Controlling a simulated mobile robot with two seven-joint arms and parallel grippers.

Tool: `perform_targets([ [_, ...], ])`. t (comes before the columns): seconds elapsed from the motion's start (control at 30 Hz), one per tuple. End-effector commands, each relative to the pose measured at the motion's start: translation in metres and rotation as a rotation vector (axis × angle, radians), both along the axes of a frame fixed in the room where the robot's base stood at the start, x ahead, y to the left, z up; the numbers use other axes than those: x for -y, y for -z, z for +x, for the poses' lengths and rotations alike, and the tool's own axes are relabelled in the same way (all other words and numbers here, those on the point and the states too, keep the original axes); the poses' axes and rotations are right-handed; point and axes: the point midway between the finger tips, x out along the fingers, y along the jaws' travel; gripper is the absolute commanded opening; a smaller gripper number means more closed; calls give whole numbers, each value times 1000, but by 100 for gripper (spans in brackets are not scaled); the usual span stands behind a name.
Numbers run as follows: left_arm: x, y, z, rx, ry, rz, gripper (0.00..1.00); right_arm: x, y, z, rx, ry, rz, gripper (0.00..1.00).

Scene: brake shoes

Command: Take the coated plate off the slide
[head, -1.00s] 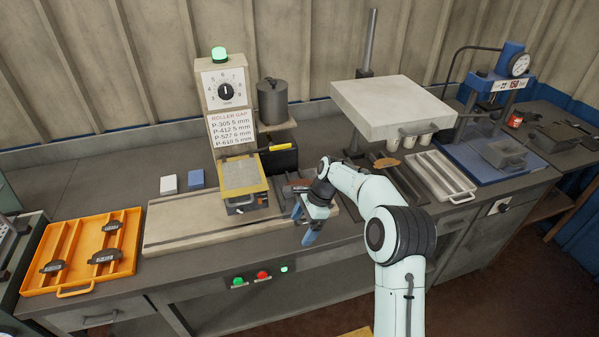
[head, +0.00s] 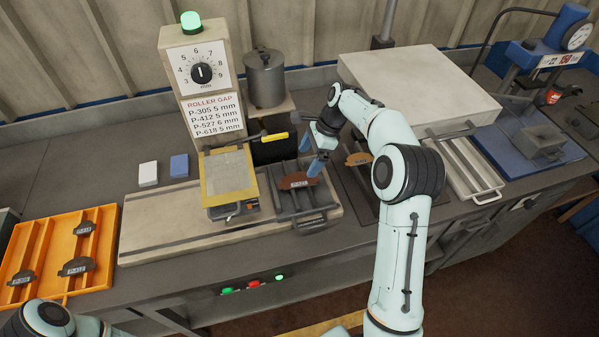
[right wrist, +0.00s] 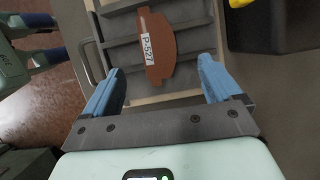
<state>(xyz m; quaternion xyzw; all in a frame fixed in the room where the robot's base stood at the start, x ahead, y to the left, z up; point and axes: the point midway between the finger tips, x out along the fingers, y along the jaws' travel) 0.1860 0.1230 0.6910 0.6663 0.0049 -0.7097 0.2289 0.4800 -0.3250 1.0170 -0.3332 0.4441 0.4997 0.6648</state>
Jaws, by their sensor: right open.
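The coated plate is a reddish-brown, curved plate labelled P-527 (head: 298,181). It lies flat in a dark ribbed tray with a front handle (head: 312,222), at the right end of the pale slide (head: 160,215). It also shows in the right wrist view (right wrist: 160,62). My right gripper (head: 312,157) is open and empty. Its blue fingers are over the tray's right back part, close to the plate. In the right wrist view the fingers (right wrist: 162,68) stand apart on either side of the plate's near end, not touching it. My left gripper is out of view; only part of its arm shows.
A roller machine (head: 230,175) with a dial post stands left of the plate. Another brown plate (head: 358,159) lies to the right under a raised pale slab (head: 420,90). An orange rack (head: 95,265) stands left.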

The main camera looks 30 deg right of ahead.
Motion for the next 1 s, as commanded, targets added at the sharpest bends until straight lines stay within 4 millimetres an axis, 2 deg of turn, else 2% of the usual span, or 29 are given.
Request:
perform_targets([
  [0.17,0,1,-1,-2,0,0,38,-6,16,1,-5,-1,1,91],
  [0.5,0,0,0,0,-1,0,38,-24,62,6,-3,0,1,91],
  [0.8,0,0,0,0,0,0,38,-27,67,7,0,0,0,91],
  [0.87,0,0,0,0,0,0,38,-27,67,7,0,0,0,75],
  [1.0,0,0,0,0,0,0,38,-26,67,7,0,0,0,29],
])
